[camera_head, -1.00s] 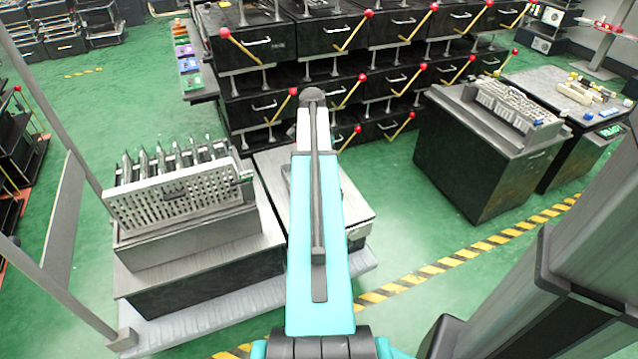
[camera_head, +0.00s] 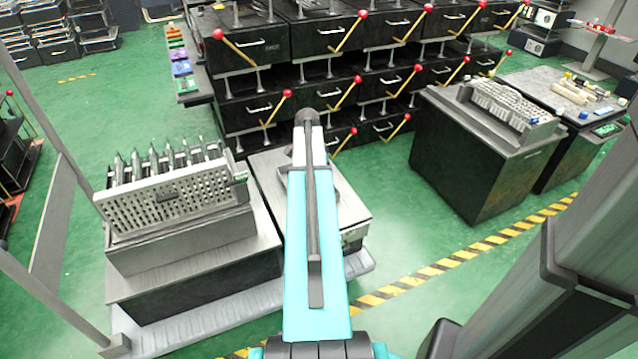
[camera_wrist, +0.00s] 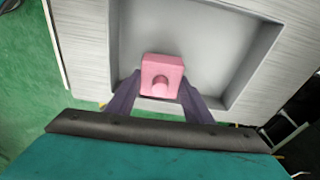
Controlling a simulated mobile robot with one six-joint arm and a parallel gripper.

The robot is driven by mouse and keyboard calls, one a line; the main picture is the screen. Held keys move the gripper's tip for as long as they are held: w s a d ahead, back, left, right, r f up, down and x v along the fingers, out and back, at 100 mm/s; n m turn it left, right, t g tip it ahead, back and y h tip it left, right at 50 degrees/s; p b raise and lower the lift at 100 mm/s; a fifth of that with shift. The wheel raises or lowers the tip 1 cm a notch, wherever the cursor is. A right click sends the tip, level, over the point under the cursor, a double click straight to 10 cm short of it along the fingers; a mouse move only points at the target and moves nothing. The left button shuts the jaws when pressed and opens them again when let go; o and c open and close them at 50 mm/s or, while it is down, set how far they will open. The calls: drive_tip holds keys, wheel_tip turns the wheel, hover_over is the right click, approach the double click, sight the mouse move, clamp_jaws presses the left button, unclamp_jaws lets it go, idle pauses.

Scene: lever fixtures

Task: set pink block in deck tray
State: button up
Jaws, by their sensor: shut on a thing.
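The pink block (camera_wrist: 162,72), a small cube with a round knob on the side facing the camera, is held between the two dark fingers of my gripper (camera_wrist: 158,95) in the wrist view. My gripper is shut on it. The grey square tray (camera_wrist: 245,55) recessed in the deck lies behind the block in that view. The block overlaps the near part of the tray; its height above the tray floor is hard to tell. In the head view my arm hides the gripper and block, and covers much of the deck (camera_head: 345,205).
A perforated metal rack (camera_head: 170,200) with several upright rods stands on a bench left of the deck. Black drawer units with red-knobbed levers (camera_head: 330,80) stand behind. A dark cabinet (camera_head: 480,150) stands to the right, with open green floor between.

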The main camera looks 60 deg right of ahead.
drive_tip(key=shift+f, duration=0.6)
drive_tip(key=shift+f, duration=0.15)
drive_tip(key=o, duration=1.2)
drive_tip(key=shift+o, duration=0.2)
wheel_tip(320, 180, up, 12)
drive_tip(key=w+a+p, duration=0.1)
drive_tip(key=p, duration=0.2)
drive_tip(key=shift+a, duration=0.25)
drive_tip(key=shift+p, duration=0.3)
